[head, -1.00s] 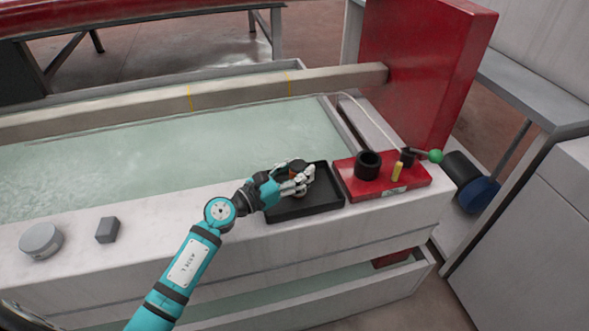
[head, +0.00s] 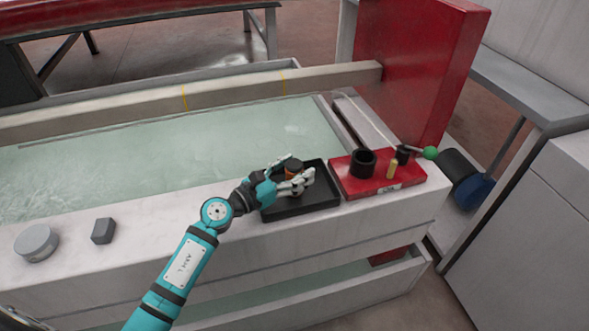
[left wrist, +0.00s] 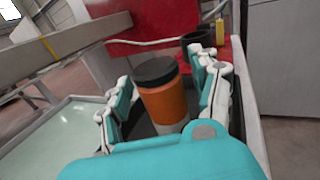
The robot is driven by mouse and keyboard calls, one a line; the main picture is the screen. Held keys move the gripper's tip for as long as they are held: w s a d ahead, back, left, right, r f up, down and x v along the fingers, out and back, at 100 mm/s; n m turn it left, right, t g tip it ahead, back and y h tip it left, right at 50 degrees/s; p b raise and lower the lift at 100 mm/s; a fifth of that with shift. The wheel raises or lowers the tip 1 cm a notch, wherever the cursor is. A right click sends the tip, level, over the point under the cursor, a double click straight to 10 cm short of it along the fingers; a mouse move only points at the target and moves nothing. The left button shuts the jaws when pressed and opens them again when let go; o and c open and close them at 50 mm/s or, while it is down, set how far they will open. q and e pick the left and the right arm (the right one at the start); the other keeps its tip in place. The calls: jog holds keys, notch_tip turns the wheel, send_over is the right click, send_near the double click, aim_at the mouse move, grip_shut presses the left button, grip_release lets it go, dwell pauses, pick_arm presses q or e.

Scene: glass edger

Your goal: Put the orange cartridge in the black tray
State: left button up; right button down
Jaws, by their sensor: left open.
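The orange cartridge (head: 292,170) with a black cap stands upright in the black tray (head: 322,201), on the white ledge of the machine. In the left wrist view the cartridge (left wrist: 165,100) stands between the two fingers of my left gripper (left wrist: 170,95). The fingers are spread, with a gap on the cartridge's left side; the right finger is close to it. In the head view my left gripper (head: 292,182) is over the tray and partly hides the cartridge's lower part. My right gripper is not in view.
A red block (head: 370,185) with a black ring (head: 363,163) and a yellow pin (head: 392,169) sits right of the tray. A grey disc (head: 36,243) and a dark grey block (head: 103,230) lie on the ledge at left. Water fills the trough behind.

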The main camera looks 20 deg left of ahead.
aim_at(287, 175)
pick_arm(q)
jog(key=shift+r, duration=0.2)
jog(key=v, duration=0.3)
jog(key=shift+s+f, duration=0.1)
jog(key=shift+f, duration=0.15)
jog(key=b+v, duration=0.1)
jog(key=v, duration=0.6)
jog(key=shift+s+a, duration=0.25)
jog(key=shift+s, duration=0.05)
jog(key=shift+s+a+r, duration=0.15)
jog(key=shift+s+a, duration=0.15)
jog(key=shift+s, duration=0.15)
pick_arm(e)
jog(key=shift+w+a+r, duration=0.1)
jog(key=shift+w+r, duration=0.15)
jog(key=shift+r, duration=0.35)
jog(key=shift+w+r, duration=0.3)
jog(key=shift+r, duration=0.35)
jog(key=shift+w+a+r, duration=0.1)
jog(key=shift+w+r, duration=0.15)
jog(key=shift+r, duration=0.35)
